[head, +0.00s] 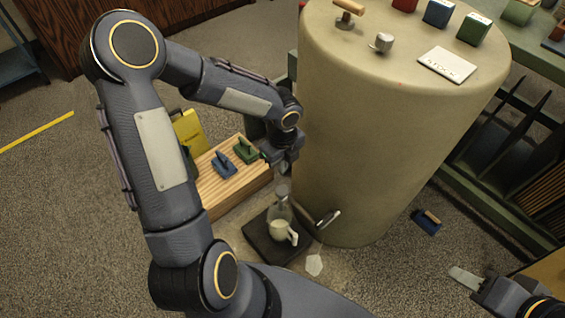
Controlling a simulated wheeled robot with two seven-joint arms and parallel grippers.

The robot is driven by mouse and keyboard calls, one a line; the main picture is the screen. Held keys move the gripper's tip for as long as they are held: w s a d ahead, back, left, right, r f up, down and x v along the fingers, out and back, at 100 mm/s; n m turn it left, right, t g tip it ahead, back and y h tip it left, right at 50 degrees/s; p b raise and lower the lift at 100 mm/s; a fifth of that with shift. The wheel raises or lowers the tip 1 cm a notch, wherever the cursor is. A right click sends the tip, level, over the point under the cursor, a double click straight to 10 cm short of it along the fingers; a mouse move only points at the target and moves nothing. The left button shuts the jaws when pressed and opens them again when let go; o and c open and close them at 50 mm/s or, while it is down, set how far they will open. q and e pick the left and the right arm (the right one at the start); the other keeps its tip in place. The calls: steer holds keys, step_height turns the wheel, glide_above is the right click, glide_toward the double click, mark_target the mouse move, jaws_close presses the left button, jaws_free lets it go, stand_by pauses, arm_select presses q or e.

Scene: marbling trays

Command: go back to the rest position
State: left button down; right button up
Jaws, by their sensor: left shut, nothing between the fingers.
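My left arm comes in from the left, and its gripper (282,183) points down with its fingers shut and empty. It is just above a clear glass vessel (279,211) with a cream-coloured jug-like part (279,231) at its lower end. These stand on a dark square base (256,243). Whether the fingertips touch the vessel cannot be told. My right gripper (466,277) is at the lower right, low over the carpet, with one pale finger showing; its opening cannot be judged.
A large beige round pedestal (385,150) stands right of my left gripper, with small blocks and a white card (447,64) on top. A wooden box (234,188) carries blue (224,165) and green (246,151) handled tools. A blue block (427,222) lies on the floor. Dark shelving is at right.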

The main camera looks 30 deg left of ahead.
stand_by(0.4)
arm_select(q)
steer(key=s+a+r+n+t, duration=0.2)
steer(key=s+r+n, duration=0.7)
steer(key=r+n, duration=0.3)
steer(key=s+d+r+n+t+h, duration=0.45)
steer(key=s+n, duration=0.45)
steer(key=n, duration=0.3)
step_height(320, 180, up, 29)
steer(key=p, duration=2.8)
steer(key=shift+w+a+f+g+y, duration=0.15)
steer(key=shift+w+a+g+y, duration=0.05)
steer(key=shift+a+g+y, duration=0.2)
steer(key=shift+f, duration=0.15)
